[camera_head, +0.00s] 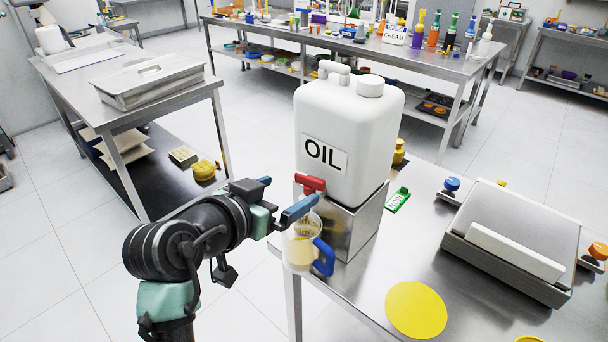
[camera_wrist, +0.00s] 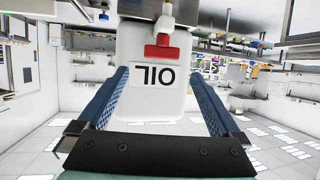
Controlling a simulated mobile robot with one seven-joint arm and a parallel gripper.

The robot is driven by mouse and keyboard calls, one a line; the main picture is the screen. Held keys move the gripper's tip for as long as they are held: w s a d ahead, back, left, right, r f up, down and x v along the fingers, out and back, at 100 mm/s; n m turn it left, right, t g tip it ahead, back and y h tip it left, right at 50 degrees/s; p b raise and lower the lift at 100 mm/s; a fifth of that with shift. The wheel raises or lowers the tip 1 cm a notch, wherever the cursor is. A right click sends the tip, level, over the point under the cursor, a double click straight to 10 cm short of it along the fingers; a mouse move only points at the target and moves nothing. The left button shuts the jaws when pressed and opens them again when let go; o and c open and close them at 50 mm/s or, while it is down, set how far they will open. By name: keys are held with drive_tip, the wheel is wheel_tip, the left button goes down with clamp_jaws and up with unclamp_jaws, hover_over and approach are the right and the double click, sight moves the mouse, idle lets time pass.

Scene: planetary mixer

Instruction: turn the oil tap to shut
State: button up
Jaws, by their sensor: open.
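The white oil container (camera_head: 345,115), labelled OIL, stands on a metal stand (camera_head: 352,225) at the table's near left corner. Its red tap handle (camera_head: 310,183) is at the container's lower front. The wrist view is upside down and shows the red handle (camera_wrist: 161,51) as a crossbar with a short stem. A yellow bit at the spout (camera_wrist: 168,8) may be oil; I cannot tell. A jug (camera_head: 299,250) with a blue handle and yellowish contents stands below the tap. My gripper (camera_head: 292,190) is open and empty, its blue fingers (camera_wrist: 163,72) apart on either side of the red handle's line, short of it.
A yellow disc (camera_head: 416,310) lies on the steel table. A green card (camera_head: 398,200) and a metal appliance (camera_head: 515,240) with a tilted top stand to the right. A side table (camera_head: 75,75) with a lidded tray (camera_head: 148,80) is at left. Clear floor lies between.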

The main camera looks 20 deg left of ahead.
sight(308, 180)
drive_tip(key=p+x, duration=0.1)
drive_tip(key=x, duration=0.7)
drive_tip(key=shift+w+a+f, duration=0.1)
drive_tip(key=shift+w+f, duration=0.05)
drive_tip(key=shift+w, duration=0.2)
drive_tip(key=shift+c, duration=0.3)
drive_tip(key=c, duration=1.2)
drive_tip(key=shift+o, duration=0.2)
drive_tip(key=shift+a+f+m+h+b, duration=0.15)
drive_tip(key=shift+f+m+h+b, duration=0.25)
drive_tip(key=shift+b, duration=0.65)
drive_tip(key=shift+r+m+g+h+b, duration=0.15)
drive_tip(key=shift+m+g+h+b, duration=0.15)
drive_tip(key=shift+m+h+b, duration=0.45)
drive_tip(key=shift+r+h+b, duration=0.2)
drive_tip(key=shift+h+b, duration=0.15)
